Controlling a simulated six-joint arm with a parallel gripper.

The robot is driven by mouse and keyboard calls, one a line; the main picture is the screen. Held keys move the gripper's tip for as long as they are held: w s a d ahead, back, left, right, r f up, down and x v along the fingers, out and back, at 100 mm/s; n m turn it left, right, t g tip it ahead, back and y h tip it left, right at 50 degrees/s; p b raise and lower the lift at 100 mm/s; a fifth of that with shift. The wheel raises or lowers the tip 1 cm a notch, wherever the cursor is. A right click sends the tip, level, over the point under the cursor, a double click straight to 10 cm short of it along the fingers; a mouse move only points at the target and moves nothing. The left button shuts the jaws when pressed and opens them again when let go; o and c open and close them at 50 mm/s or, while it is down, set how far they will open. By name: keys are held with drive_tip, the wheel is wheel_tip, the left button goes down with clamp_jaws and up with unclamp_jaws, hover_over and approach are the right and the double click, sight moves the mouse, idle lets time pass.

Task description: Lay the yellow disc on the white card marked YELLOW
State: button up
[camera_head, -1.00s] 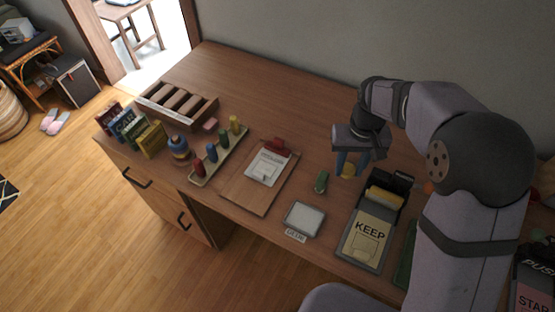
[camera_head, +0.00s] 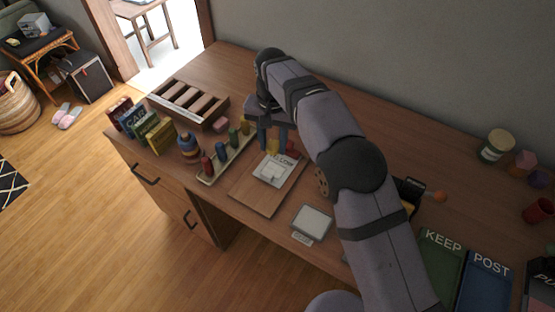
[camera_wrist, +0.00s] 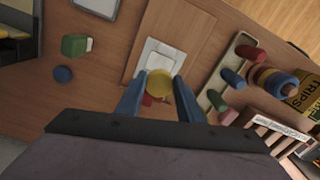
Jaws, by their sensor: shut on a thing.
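My gripper (camera_head: 272,142) is shut on the yellow disc (camera_head: 274,147), which also shows between the blue fingers in the wrist view (camera_wrist: 158,83). The white card (camera_head: 268,174) lies on a brown clipboard (camera_head: 252,196) with a red clip, partly hidden by my gripper. Its small lettering is too small to read surely. In the wrist view the card (camera_wrist: 154,54) shows just beyond the disc. The disc appears held above the clip end of the board, and its exact height is unclear.
A peg rack (camera_head: 208,178) with several coloured pegs stands just left of the clipboard. A pale square tray (camera_head: 312,222) is at its right. A divided wooden tray (camera_head: 222,112) is behind left. In the wrist view, a green block (camera_wrist: 75,45) and a blue ball (camera_wrist: 63,74) lie left.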

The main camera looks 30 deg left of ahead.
sight(273, 172)
drive_tip(key=shift+f+p, duration=1.05)
drive_tip(key=shift+f, duration=3.95)
drive_tip(key=shift+f, duration=0.15)
drive_tip(key=o, duration=1)
wheel_tip(273, 172, up, 12)
drive_tip(key=shift+r+b, duration=0.2)
drive_tip(key=shift+b, duration=0.95)
